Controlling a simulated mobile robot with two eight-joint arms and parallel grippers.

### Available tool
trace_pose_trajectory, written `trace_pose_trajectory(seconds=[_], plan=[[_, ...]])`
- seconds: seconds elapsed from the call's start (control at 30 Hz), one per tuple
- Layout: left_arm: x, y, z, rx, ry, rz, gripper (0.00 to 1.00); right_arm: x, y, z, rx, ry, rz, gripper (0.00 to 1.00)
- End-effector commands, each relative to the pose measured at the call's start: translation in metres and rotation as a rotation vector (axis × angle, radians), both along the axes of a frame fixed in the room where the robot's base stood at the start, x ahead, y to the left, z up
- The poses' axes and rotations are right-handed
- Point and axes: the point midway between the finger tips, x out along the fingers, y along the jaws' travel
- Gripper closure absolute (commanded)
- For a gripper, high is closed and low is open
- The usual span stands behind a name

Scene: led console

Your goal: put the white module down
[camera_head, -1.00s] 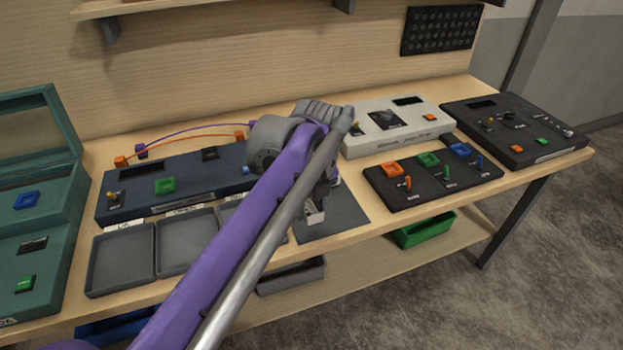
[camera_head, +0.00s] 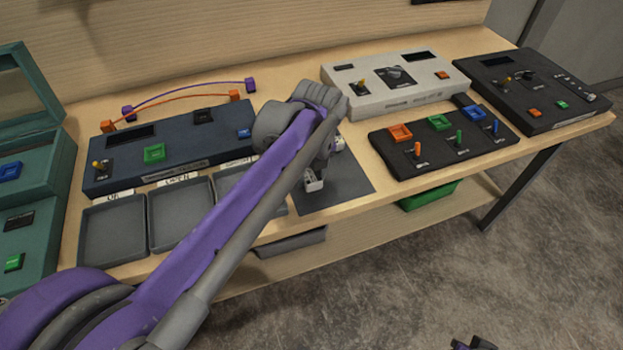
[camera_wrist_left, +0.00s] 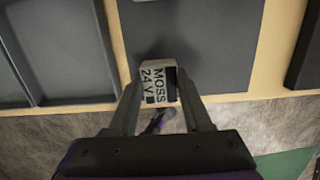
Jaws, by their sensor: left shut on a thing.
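My left gripper (camera_head: 318,176) is shut on the white module (camera_head: 313,183). In the left wrist view the module (camera_wrist_left: 158,84) sits between the two fingers (camera_wrist_left: 158,108), with dark lettering "MOSS 24 V" on its pale face. The module is at the front part of the dark grey mat (camera_head: 348,188), near the table's front edge. I cannot tell whether it touches the mat. The mat also fills the middle of the left wrist view (camera_wrist_left: 205,40). My left forearm hides part of the mat and trays. My right gripper's fingers do not show.
Grey trays (camera_head: 112,262) lie left of the mat, below a dark blue console (camera_head: 185,160). A black switch panel (camera_head: 400,165) stands close to its right, with a white console (camera_head: 350,102) behind. A green bin (camera_head: 428,196) is on the lower shelf.

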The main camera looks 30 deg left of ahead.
Motion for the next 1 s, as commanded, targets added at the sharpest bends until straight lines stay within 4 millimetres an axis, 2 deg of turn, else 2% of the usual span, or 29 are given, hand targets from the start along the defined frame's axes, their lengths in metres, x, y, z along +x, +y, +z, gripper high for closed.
trace_pose_trajectory(seconds=[0.03,0.13,0.53,0.57,0.7,1.0], plan=[[0.000,0.000,-0.009,0.000,0.000,0.000,1.00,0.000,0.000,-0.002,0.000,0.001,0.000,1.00],[0.000,0.000,-0.018,0.000,0.000,0.000,1.00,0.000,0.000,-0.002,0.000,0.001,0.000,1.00],[0.000,0.000,-0.023,0.000,0.000,0.000,1.00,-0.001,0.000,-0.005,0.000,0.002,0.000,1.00],[0.000,0.000,-0.023,0.000,0.000,0.000,0.47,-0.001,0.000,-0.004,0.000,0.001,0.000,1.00],[0.000,0.000,-0.023,0.000,0.000,0.000,0.22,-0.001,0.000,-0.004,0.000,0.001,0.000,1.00],[0.000,0.000,-0.022,0.000,0.000,0.000,0.21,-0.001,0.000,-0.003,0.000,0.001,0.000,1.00]])
